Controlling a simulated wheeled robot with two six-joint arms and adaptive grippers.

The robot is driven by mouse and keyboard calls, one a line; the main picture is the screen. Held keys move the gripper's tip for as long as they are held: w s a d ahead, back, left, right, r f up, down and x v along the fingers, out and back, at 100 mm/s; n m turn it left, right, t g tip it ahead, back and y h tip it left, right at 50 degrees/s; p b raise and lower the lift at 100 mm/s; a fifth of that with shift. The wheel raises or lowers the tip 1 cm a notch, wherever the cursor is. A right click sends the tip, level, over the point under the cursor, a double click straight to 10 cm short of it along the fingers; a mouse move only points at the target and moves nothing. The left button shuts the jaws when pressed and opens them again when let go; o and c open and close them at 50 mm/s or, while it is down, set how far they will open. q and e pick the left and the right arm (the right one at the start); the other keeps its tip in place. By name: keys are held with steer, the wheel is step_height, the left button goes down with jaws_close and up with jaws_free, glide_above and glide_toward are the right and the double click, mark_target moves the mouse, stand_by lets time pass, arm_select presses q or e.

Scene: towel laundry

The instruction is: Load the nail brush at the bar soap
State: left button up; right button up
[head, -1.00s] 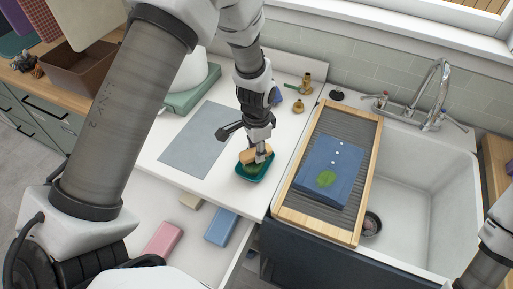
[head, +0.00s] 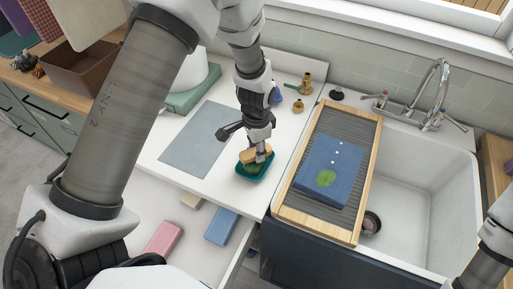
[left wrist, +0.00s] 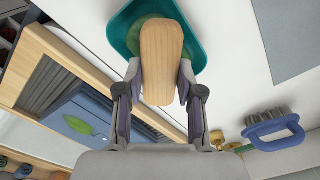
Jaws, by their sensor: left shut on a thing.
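The nail brush (left wrist: 162,62) has a light wooden back and is held between the fingers of my left gripper (left wrist: 160,100). In the head view the brush (head: 250,156) is over a teal dish (head: 262,173), and my left gripper (head: 263,154) points down onto it. The teal dish (left wrist: 120,28) also shows in the left wrist view, with a green bar soap (left wrist: 150,30) partly hidden under the brush. Whether the bristles touch the soap is hidden. Only part of my right arm shows at the right edge; its gripper is out of view.
A grey mat (head: 198,140) lies left of the dish. A blue-handled brush (left wrist: 272,130) and brass items (head: 306,82) stand behind. An open drawer holds pink and blue blocks.

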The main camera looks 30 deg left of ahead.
arm_select(q)
steer(key=shift+r+p, duration=0.9)
step_height(320, 180, up, 5)
steer(key=p, duration=0.4)
steer(key=shift+r, duration=0.15)
